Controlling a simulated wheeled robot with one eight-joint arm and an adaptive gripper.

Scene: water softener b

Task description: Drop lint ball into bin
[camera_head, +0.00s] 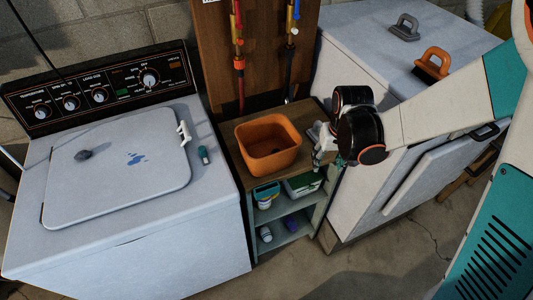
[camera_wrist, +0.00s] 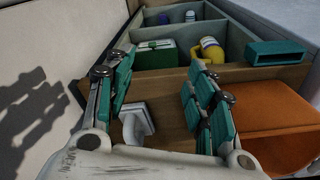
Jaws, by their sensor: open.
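A small dark grey lump, which looks like the lint ball (camera_head: 84,155), lies on the left part of the washer's closed lid (camera_head: 150,190). The orange bin (camera_head: 268,145) stands on the small wooden-topped shelf between the machines and looks empty. It also shows at the right of the wrist view (camera_wrist: 270,105). My gripper (camera_head: 320,160) is just right of the bin, over the shelf's right side, far from the lump. In the wrist view my gripper (camera_wrist: 160,90) has its teal fingers wide apart with nothing held. The lump is not in the wrist view.
A white object (camera_wrist: 137,122) sits on the shelf top below my fingers. The shelf's lower compartments hold a green box (camera_wrist: 156,54) and bottles. A small teal item (camera_head: 204,155) lies right of the washer lid. A white machine (camera_head: 370,60) stands right.

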